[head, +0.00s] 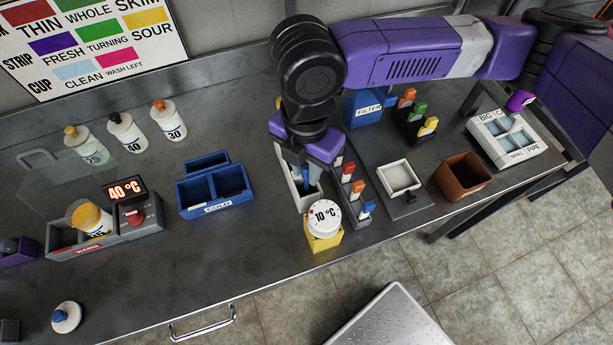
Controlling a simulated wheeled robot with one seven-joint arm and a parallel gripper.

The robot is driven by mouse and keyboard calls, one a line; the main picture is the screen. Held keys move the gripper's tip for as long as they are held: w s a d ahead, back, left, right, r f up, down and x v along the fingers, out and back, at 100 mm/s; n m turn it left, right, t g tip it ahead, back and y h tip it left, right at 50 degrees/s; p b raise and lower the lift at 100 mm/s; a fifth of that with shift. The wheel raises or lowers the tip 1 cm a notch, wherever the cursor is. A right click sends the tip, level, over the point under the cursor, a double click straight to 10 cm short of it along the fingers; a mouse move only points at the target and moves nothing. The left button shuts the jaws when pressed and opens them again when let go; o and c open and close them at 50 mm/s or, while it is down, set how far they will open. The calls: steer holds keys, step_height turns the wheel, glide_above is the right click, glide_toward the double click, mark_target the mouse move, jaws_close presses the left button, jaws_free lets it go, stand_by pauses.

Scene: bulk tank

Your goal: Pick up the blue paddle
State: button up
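My gripper (306,174) points down over a narrow pale open tray (293,190) near the middle of the bench. A slim blue piece (306,175), which may be the blue paddle, shows between or right beside the fingertips. The fingers and wrist hide most of it, so I cannot tell whether they are shut on it. Another blue-topped piece (368,207) stands at the front of a dark rack (355,216), with red and orange ones behind it.
A yellow block with a white 10 °C dial (324,216) stands just in front of my gripper. A blue COLD box (216,190) is to the left. A white dish (398,178) and brown box (461,176) are to the right. The bench's front edge is close.

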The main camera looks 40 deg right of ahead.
jaws_close()
steer(key=shift+r, duration=0.15)
